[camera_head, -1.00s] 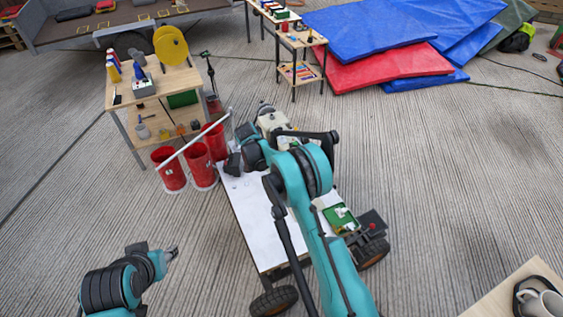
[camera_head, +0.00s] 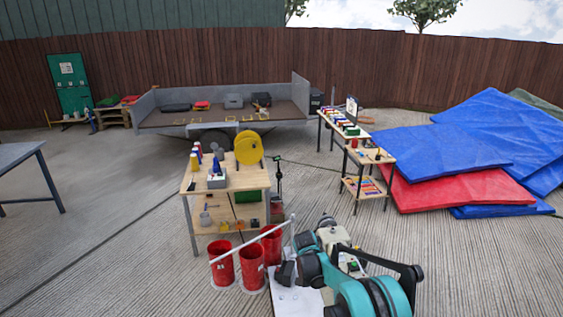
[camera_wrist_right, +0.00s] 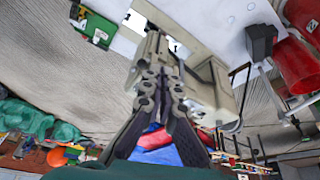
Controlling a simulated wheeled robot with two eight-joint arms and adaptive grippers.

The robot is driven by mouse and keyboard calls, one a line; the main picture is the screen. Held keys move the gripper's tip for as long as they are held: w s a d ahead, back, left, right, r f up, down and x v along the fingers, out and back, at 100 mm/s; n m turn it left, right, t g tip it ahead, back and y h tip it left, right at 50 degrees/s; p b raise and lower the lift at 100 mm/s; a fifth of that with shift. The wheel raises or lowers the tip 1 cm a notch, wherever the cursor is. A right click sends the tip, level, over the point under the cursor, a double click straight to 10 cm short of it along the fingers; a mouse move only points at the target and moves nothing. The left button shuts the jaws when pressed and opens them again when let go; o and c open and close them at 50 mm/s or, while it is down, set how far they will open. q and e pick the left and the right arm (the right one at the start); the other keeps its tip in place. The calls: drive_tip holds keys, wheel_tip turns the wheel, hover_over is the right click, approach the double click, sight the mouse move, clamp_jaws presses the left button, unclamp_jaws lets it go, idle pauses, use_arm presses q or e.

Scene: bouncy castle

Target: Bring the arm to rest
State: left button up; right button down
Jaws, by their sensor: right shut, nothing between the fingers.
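My right arm (camera_head: 375,295) reaches in from the bottom right of the head view, folded over the white-topped cart (camera_head: 292,300). My right gripper (camera_wrist_right: 156,52) shows in the right wrist view with its fingers together and nothing between them. It appears over or beside a beige machine (camera_wrist_right: 208,85) on the cart; whether they touch I cannot tell. In the head view the arm hides the gripper and most of the cart. My left arm is out of view.
Red buckets (camera_head: 221,262) stand left of the cart with a pale pole across them. Behind is a wooden workbench (camera_head: 228,180) with a yellow reel (camera_head: 249,147). A shelf table (camera_head: 370,155) and blue mats (camera_head: 435,150) lie right. Open ground is at left and lower right.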

drive_tip(key=s+d+r+n+t+y, duration=0.2)
drive_tip(key=s+r+n, duration=0.4)
drive_tip(key=s+r, duration=1.05)
drive_tip(key=s+r+n+t+y, duration=0.1)
drive_tip(key=s+n+t, duration=0.2)
drive_tip(key=s, duration=1.5)
drive_tip(key=a+n, duration=0.1)
drive_tip(key=n, duration=0.1)
drive_tip(key=shift+s+n+y, duration=0.3)
drive_tip(key=shift+s+y, duration=0.1)
